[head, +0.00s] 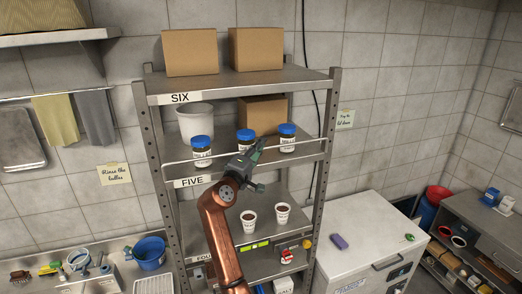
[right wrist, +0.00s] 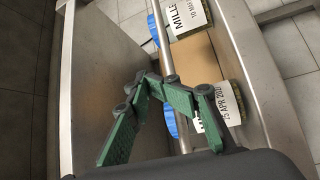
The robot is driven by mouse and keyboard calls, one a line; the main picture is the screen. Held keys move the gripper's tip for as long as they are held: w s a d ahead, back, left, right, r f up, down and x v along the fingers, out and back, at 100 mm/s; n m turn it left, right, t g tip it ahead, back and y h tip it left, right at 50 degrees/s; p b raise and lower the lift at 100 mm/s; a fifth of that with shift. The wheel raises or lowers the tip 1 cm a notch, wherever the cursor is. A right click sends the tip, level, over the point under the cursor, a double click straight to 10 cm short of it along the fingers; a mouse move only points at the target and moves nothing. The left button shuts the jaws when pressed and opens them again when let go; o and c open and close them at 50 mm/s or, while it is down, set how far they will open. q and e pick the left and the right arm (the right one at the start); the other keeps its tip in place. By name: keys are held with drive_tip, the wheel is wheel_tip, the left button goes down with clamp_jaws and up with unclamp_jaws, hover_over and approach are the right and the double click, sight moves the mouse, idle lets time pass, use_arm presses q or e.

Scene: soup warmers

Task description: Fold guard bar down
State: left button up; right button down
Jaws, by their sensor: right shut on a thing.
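The guard bar (head: 205,155) is a thin pale rail across the front of the shelf labelled FIVE, raised above the shelf edge in front of three blue-lidded jars. My right gripper (head: 256,152) is at the middle of the bar, reaching up from below. In the right wrist view, its green fingers (right wrist: 150,82) are closed in around the bar (right wrist: 158,35), which passes behind them; the exact contact is partly hidden. The jars are a left one (head: 202,150), a middle one (head: 245,138) and a right one (head: 287,139). My left gripper is out of view.
Cardboard boxes (head: 190,52) stand on the top shelf SIX (head: 235,84). A white bucket (head: 195,119) stands behind the jars. Two cups (head: 249,221) are on the shelf below, near my arm. A white chest (head: 365,240) stands right of the rack.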

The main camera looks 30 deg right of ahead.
drive_tip(key=shift+w+a+f, duration=0.1)
drive_tip(key=shift+w+f, duration=0.05)
drive_tip(key=shift+f, duration=0.3)
drive_tip(key=shift+w+a+f, duration=0.1)
drive_tip(key=shift+w+f, duration=0.05)
drive_tip(key=shift+f, duration=0.3)
drive_tip(key=shift+s, duration=0.1)
drive_tip(key=c, duration=2.1)
unclamp_jaws()
drive_tip(key=shift+d, duration=0.15)
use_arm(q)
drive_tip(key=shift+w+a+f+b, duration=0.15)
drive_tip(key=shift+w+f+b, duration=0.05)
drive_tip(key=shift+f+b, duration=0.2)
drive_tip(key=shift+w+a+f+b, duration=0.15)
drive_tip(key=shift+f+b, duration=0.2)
use_arm(e)
drive_tip(key=shift+r+v, duration=0.2)
drive_tip(key=shift+v, duration=1.2)
drive_tip(key=shift+r+v, duration=0.15)
drive_tip(key=shift+v, duration=1.3)
drive_tip(key=shift+r+v, duration=0.2)
drive_tip(key=shift+v, duration=1.2)
